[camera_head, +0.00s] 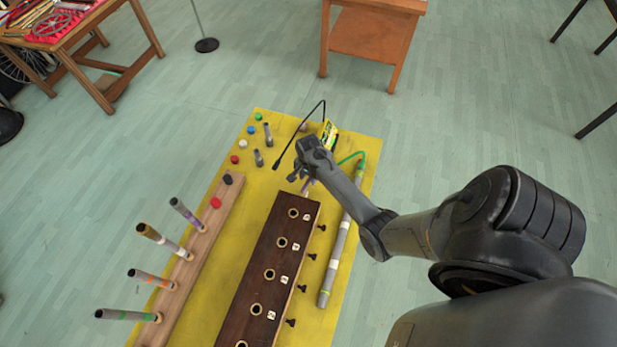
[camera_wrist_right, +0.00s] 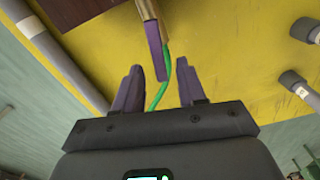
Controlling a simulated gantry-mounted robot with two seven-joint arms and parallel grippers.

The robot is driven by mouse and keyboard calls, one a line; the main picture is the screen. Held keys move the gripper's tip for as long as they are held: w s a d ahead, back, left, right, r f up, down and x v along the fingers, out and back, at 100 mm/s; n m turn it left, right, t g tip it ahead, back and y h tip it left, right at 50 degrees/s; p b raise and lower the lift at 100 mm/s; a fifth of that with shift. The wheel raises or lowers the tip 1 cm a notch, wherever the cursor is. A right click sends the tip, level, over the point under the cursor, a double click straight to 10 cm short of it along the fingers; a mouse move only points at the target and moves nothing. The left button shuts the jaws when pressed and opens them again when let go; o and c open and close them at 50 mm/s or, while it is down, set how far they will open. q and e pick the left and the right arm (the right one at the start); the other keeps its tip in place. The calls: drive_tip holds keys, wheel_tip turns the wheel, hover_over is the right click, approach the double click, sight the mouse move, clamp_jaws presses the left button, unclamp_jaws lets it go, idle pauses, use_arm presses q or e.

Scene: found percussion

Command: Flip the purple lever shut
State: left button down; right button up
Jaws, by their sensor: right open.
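The purple lever (camera_wrist_right: 157,50) shows in the right wrist view, hanging from a brass-coloured fitting (camera_wrist_right: 148,12) at the top. A bit of its purple also shows in the head view (camera_head: 307,185), just below the gripper at the far end of the dark wooden box. My right gripper (camera_wrist_right: 160,85) is open and empty. Its two fingers stand apart on either side of the lever's line, with the lever's free end just beyond and between the fingertips; I see no contact. In the head view my right gripper (camera_head: 297,172) covers part of the lever. My left gripper is not in view.
The dark wooden box (camera_head: 249,295) has a row of holes and black knobs along its right side. A long grey tube (camera_head: 337,255) lies right of it, under my arm. A wooden rail (camera_head: 203,238) with several tilted tubes stands left. A thin black gooseneck (camera_head: 301,132) rises behind the gripper.

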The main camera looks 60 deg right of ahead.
drive_tip(key=shift+f, duration=0.2)
clamp_jaws()
idle(0.3)
